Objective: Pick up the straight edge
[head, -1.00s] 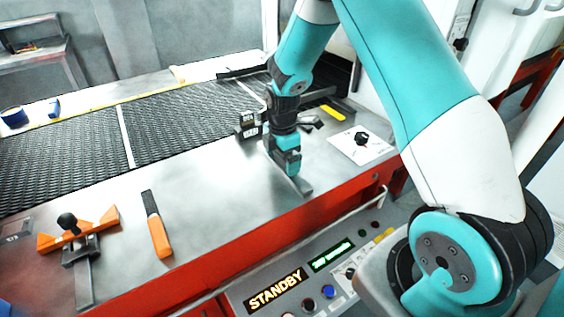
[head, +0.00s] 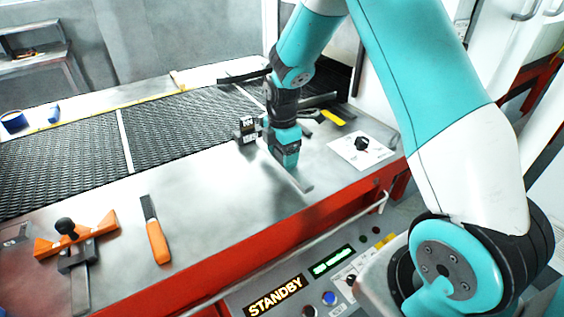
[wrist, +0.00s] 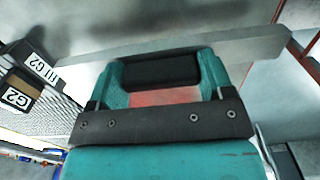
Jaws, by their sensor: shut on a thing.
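The straight edge is a plain grey metal bar (head: 298,181). In the head view its near end sticks out below my gripper (head: 284,160) at the right part of the steel deck. In the wrist view the bar (wrist: 250,47) runs crosswise past the fingertips, out to both sides. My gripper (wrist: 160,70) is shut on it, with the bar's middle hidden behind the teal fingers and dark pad. The bar looks at or just above the deck; I cannot tell whether a gap lies under it.
Black labelled blocks (head: 246,130) stand close left of my gripper, by the mesh belt (head: 70,150). A white card with a black knob (head: 361,144) lies to the right. An orange-handled file (head: 157,240) and an orange-winged tool (head: 100,228) lie left, with clear deck between.

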